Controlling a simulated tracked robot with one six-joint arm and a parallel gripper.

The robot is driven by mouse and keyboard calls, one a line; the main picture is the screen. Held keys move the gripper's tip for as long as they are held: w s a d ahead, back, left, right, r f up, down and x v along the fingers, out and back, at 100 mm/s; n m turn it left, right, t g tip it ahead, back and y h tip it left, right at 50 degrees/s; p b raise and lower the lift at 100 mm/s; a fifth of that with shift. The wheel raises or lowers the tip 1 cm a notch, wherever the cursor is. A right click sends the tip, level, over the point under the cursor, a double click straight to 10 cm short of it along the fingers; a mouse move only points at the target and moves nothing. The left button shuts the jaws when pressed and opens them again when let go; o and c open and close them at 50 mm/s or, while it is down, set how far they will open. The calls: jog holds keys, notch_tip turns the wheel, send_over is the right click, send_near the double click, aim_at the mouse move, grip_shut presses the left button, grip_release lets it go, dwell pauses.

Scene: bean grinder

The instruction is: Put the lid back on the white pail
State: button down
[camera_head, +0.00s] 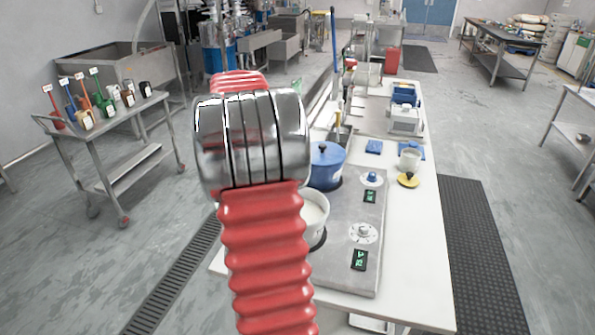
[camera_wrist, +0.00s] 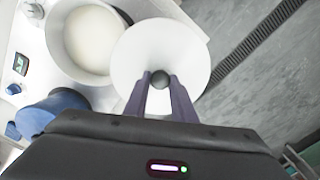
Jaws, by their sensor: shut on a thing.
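The white pail (camera_wrist: 52,38) stands open at the upper left of the wrist view, with pale contents inside. In the head view the white pail (camera_head: 318,222) shows only in part, behind my arm. The round white lid (camera_wrist: 160,45) has a dark knob, and my gripper (camera_wrist: 160,79) is shut on that knob. In the wrist view the lid lies to the right of the pail's opening and overlaps its right rim. Its height above the pail cannot be told. In the head view my arm hides the gripper and lid.
A blue lidded pot (camera_head: 325,172) stands behind the pail on the grey cooktop (camera_head: 355,265). A white cup (camera_head: 409,158) and a yellow item (camera_head: 408,181) stand to the right on the white table (camera_head: 415,245). A steel cart (camera_head: 125,140) with bottles is at left.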

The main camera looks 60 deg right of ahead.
jog(key=s+d+r+m, duration=0.3)
jog(key=s+d, duration=0.5)
jog(key=s, duration=0.5)
jog(key=shift+r, duration=0.6)
jog(key=shift+f, duration=0.15)
notch_tip(320, 180, down, 6)
dwell(0.9)
jog(key=shift+f, duration=0.2)
dwell(1.1)
jog(key=c, duration=1.4)
grip_release()
jog(key=shift+o, duration=0.6)
jog(key=shift+a, duration=0.1)
